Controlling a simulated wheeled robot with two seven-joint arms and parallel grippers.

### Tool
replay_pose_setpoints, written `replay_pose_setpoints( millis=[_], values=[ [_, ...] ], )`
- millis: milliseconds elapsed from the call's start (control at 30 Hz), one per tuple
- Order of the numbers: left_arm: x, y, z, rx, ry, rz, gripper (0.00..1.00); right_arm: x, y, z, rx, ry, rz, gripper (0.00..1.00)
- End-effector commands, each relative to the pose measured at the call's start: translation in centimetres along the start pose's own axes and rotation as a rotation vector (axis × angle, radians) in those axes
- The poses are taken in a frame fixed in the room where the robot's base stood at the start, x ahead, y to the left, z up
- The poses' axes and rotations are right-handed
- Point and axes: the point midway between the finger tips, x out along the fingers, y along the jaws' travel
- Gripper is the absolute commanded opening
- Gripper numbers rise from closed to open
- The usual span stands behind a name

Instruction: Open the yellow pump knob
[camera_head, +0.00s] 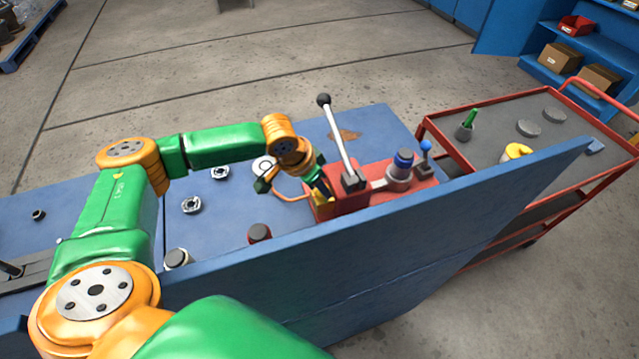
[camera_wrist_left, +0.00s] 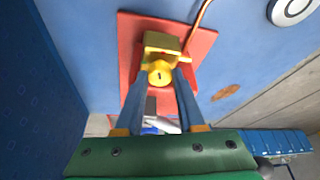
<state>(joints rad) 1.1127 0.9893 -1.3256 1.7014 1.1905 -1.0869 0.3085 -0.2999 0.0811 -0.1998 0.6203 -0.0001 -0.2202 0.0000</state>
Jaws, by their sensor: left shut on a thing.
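The yellow pump knob (camera_wrist_left: 160,73) sits on a yellow block on a red plate (camera_wrist_left: 200,44) in the left wrist view. My left gripper (camera_wrist_left: 162,78) is shut on the knob, one blue-grey finger on each side of it. In the head view my left gripper (camera_head: 322,190) reaches the left end of the red pump base (camera_head: 355,199), where a bit of yellow (camera_head: 322,199) shows; the fingers hide most of the knob. My right gripper does not show.
A black-knobbed lever (camera_head: 340,140) rises beside my gripper, with a blue-capped part (camera_head: 403,160) to its right. A blue panel (camera_head: 400,240) stands in front. Round fittings (camera_head: 191,205) lie on the blue bench. A red cart (camera_head: 500,130) stands at right.

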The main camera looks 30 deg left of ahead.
Motion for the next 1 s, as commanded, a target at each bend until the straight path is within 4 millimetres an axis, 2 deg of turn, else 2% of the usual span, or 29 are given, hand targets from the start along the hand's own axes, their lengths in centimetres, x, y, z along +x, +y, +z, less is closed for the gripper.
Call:
replay_pose_setpoints(
  millis=[400, 967, 1000],
  values=[
    [-0.1, 0.14, -0.18, -0.179, 0.005, -0.075, 0.0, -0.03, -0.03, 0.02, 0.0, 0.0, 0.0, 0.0],
    [-0.12, 0.13, -0.21, -0.207, 0.006, -0.087, 0.0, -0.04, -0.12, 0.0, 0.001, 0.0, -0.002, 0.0],
    [-0.12, 0.13, -0.21, -0.207, 0.005, -0.087, 0.48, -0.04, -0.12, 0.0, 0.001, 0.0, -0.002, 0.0]
  ],
)
